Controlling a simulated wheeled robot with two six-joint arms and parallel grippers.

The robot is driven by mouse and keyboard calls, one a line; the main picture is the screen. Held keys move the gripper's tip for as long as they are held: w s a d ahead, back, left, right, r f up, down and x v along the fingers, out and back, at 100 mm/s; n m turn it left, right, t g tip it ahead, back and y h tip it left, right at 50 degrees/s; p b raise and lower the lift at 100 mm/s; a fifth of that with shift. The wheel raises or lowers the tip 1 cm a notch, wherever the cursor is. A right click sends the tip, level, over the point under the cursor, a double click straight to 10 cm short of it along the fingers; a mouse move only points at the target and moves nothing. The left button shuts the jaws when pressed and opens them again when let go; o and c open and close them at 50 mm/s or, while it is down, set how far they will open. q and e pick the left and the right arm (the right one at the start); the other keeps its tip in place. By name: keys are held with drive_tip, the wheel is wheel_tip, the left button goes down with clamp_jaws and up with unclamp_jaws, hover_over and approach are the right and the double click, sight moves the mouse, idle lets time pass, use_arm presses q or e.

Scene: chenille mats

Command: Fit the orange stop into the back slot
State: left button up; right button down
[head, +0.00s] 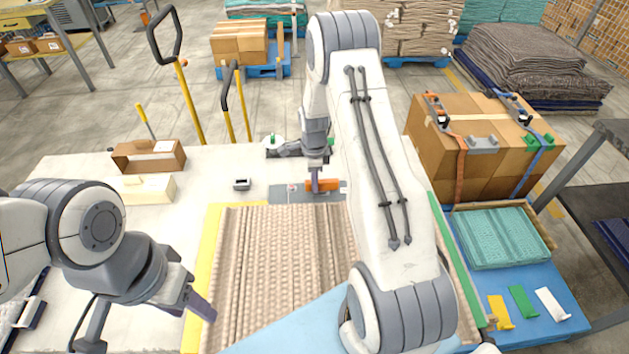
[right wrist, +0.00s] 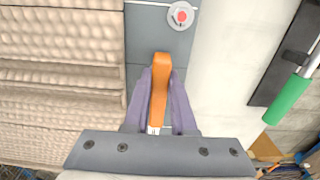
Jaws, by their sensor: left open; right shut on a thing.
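The orange stop (head: 327,185) is held in my right gripper (head: 315,182), above or on a grey plate (head: 283,195) behind the beige chenille mat (head: 285,245). In the right wrist view the orange stop (right wrist: 160,70) stands between the two purple fingers, over the grey plate (right wrist: 146,40). A round disc with a red centre (right wrist: 181,16) sits on the plate beyond the stop. The back slot cannot be made out; the stop and fingers cover part of the plate. My left gripper (head: 195,303) is open and empty near the mat's left edge.
A yellow strip (head: 205,260) lines the mat's left side, and a light blue sheet (head: 285,328) covers its front. A cardboard tray (head: 148,155) and a small dark device (head: 242,184) stand on the white table. Yellow, green and white pieces lie on a blue surface (head: 560,310) at right.

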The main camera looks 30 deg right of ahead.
drive_tip(key=shift+f+b, duration=0.4)
drive_tip(key=shift+f, duration=0.3)
drive_tip(key=c, duration=0.7)
unclamp_jaws()
drive_tip(key=shift+r, duration=0.1)
drive_tip(key=shift+o, duration=0.2)
wheel_tip(320, 180, up, 9)
drive_tip(key=shift+r+b, duration=0.1)
drive_tip(key=shift+b, duration=0.85)
drive_tip(key=shift+r, duration=0.65)
